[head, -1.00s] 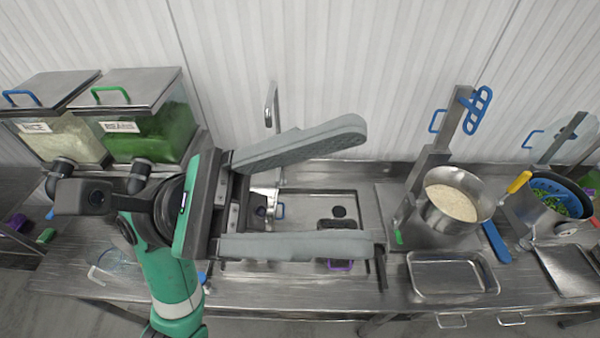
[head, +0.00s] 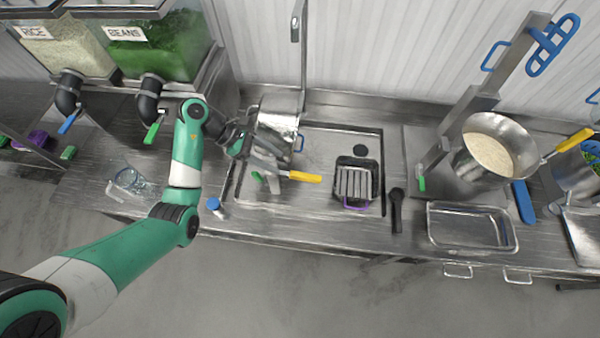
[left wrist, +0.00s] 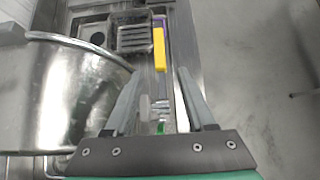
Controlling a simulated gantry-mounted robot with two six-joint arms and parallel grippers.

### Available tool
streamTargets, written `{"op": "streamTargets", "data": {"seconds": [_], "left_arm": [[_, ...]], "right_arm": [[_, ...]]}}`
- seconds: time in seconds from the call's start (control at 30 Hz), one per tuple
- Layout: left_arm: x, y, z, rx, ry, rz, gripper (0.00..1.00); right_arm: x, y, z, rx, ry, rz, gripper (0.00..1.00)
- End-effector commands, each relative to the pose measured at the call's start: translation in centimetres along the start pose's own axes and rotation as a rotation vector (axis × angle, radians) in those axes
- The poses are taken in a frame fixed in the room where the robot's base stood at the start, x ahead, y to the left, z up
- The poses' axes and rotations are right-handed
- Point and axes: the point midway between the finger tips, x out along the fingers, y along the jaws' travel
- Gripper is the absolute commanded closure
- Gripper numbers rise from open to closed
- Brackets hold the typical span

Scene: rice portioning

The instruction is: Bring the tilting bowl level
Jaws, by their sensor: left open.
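A steel bowl of rice (head: 513,130) hangs beside an upright metal stand (head: 467,112) at the right of the head view. A yellow handle (head: 570,140) is at its right. I cannot tell how far the bowl tilts. My left gripper (head: 280,163) is open and empty, low over the sink area at the left, far from that bowl. In the left wrist view its fingers (left wrist: 160,88) are spread, with a yellow handle (left wrist: 161,48) beyond them. My right gripper is not in view.
A shiny steel pot (head: 278,120) stands close to my left gripper; it fills the left of the wrist view (left wrist: 75,95). A slotted container (head: 355,185) sits in the sink tray. An empty steel pan (head: 470,245) lies before the stand. Rice and beans dispensers (head: 155,48) stand at back left.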

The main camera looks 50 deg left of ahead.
Motion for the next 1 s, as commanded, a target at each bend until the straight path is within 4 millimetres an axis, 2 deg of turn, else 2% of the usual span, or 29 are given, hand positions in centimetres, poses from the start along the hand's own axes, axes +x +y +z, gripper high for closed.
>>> {"op": "streamTargets", "data": {"seconds": [0.3,0.4,0.57,0.8,0.83,1.0], "left_arm": [[7.0,-0.2,0.0,0.001,0.001,-0.006,0.45],[8.7,-0.1,0.0,0.001,0.000,-0.004,0.45],[10.1,-0.1,0.1,0.002,0.000,-0.002,0.45],[10.2,0.0,0.1,0.002,0.000,0.000,0.45],[10.2,0.0,0.1,0.002,0.000,0.000,0.47],[10.2,0.0,0.1,0.002,0.000,0.000,0.77]], "right_arm": [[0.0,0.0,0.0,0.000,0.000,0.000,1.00],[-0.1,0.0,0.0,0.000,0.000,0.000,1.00],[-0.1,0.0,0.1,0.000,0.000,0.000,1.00],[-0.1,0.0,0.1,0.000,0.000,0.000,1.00],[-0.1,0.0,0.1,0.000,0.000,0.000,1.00],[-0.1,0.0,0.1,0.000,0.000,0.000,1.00]]}}
